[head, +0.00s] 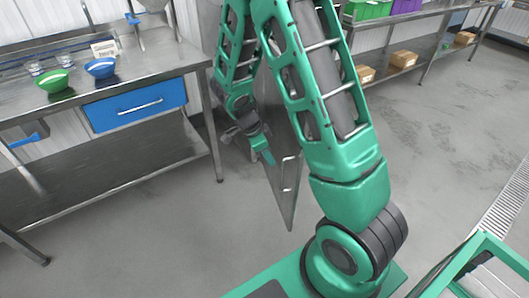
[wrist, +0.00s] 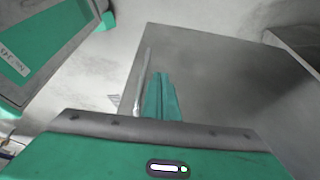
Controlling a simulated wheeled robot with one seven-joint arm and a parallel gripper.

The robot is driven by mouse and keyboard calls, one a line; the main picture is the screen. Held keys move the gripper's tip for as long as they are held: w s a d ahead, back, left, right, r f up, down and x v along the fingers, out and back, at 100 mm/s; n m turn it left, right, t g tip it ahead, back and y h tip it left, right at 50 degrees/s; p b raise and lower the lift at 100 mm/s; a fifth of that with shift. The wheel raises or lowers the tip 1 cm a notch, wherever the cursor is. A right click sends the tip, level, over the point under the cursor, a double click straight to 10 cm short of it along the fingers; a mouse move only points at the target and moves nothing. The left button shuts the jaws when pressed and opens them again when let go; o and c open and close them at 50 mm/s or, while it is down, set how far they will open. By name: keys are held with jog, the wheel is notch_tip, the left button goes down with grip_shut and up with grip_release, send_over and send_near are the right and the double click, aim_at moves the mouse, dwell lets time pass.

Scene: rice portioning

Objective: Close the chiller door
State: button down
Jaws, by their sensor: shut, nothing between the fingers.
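The chiller door (head: 282,205) is a grey metal panel that stands open, swung out over the floor and seen at a steep angle in the head view. A bar handle (head: 288,178) is on its face. My gripper (head: 268,157) is shut and empty near the door's upper part. In the wrist view the shut green fingers (wrist: 160,97) are in front of the door panel (wrist: 225,75), just right of the handle (wrist: 143,78). I cannot tell whether they touch the door. My arm hides most of the chiller body and the hinge side.
A steel worktable (head: 150,65) with a blue drawer (head: 136,104), a green bowl (head: 52,81) and a blue bowl (head: 101,68) stands at the left. A shelf rack (head: 420,62) with cardboard boxes (head: 403,59) is at the back right.

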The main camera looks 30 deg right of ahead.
jog(key=s+d+f, duration=0.1)
jog(key=d+f, duration=0.2)
jog(key=d, duration=0.2)
jog(key=shift+s+d+f, duration=0.15)
jog(key=shift+s+f, duration=0.1)
jog(key=shift+f, duration=0.15)
